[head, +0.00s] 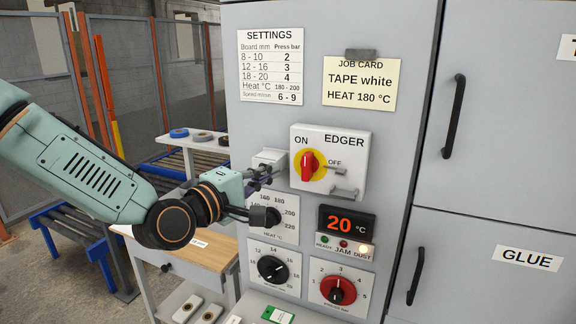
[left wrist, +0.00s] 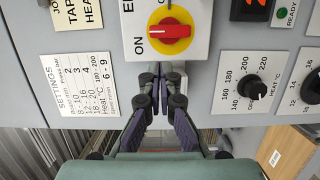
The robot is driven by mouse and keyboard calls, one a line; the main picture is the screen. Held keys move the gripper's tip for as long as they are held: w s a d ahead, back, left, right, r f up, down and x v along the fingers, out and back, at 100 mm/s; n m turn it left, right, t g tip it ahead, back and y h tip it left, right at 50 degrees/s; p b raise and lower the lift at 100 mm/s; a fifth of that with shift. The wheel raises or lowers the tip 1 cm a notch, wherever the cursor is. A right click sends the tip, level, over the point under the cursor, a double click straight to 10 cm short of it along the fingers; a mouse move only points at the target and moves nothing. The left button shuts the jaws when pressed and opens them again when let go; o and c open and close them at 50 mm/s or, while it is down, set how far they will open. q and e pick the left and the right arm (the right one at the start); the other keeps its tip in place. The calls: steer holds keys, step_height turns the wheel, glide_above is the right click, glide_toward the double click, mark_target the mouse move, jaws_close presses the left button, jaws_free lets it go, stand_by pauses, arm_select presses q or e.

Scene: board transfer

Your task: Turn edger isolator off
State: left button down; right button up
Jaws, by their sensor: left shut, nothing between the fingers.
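The edger isolator (head: 351,150) is a pale box on the grey cabinet, with a red rotary handle (head: 308,165) on a yellow disc. The handle stands upright, in line with the ON mark; OFF is to its right. A grey hasp-like piece sits at the box's lower right. In the left wrist view the red handle (left wrist: 170,31) lies across the picture above the fingertips. My left gripper (head: 268,178) is shut and empty, just left of the isolator box in the head view. In the left wrist view its fingertips (left wrist: 162,80) meet below the handle, apart from it.
Below are a heat dial (head: 264,216), a display reading 20 °C (head: 346,222), a black dial (head: 272,269) and a red dial (head: 338,291). A settings sheet (head: 270,67) and job card (head: 360,83) are above. A wooden-topped table (head: 215,252) stands left; cabinet handles (head: 453,117) project right.

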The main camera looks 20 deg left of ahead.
mark_target(307, 167)
arm_select(q)
steer(key=x, duration=0.6)
steer(key=shift+w+d, duration=0.2)
steer(key=shift+w, duration=0.1)
arm_select(e)
steer(key=shift+w+r, duration=0.1)
steer(key=shift+r, duration=0.05)
arm_select(q)
steer(key=shift+s, duration=0.1)
steer(key=shift+w, duration=0.25)
arm_select(e)
steer(key=shift+s, duration=0.2)
